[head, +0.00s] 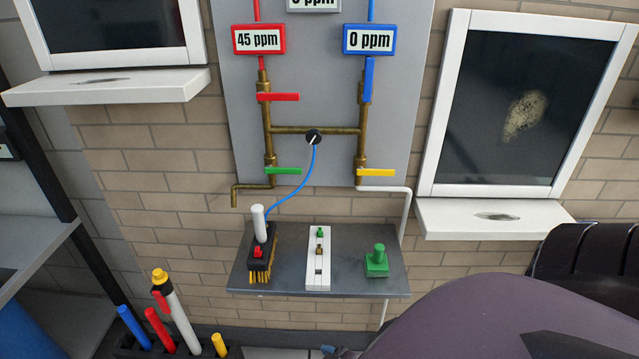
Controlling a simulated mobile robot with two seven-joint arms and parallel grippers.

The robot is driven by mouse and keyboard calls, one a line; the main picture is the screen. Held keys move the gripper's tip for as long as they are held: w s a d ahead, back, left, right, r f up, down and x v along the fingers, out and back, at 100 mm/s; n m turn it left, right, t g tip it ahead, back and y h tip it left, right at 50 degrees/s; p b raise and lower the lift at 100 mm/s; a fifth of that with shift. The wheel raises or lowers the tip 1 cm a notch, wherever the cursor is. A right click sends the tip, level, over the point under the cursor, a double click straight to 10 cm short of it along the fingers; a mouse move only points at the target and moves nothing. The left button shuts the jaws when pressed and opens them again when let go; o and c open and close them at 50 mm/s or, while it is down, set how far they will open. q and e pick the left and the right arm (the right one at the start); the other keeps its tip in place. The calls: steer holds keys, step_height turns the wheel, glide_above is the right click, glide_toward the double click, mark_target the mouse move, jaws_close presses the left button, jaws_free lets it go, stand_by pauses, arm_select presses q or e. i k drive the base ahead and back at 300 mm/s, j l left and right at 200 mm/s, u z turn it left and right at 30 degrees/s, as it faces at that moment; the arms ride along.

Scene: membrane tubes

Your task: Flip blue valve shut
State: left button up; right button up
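The blue valve handle (367,85) is on the right brass pipe of the grey wall panel (315,95). It stands upright, in line with the pipe, below the blue sign reading 0 ppm (369,40). The red valve handle (278,97) on the left pipe lies level, across its pipe. Lower down, the green handle (283,170) and the yellow handle (377,172) also lie level. Neither of my grippers shows in the head view.
A grey shelf (340,283) under the panel holds a brush-like block (262,255), a white slotted strip (318,265) and a green knob (377,261). Windows with white sills flank the panel. A rack at lower left holds several coloured tubes. A blue hose (295,192) hangs from the round gauge (313,137).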

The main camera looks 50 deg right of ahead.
mark_target(366, 97)
steer(key=z, duration=1.5)
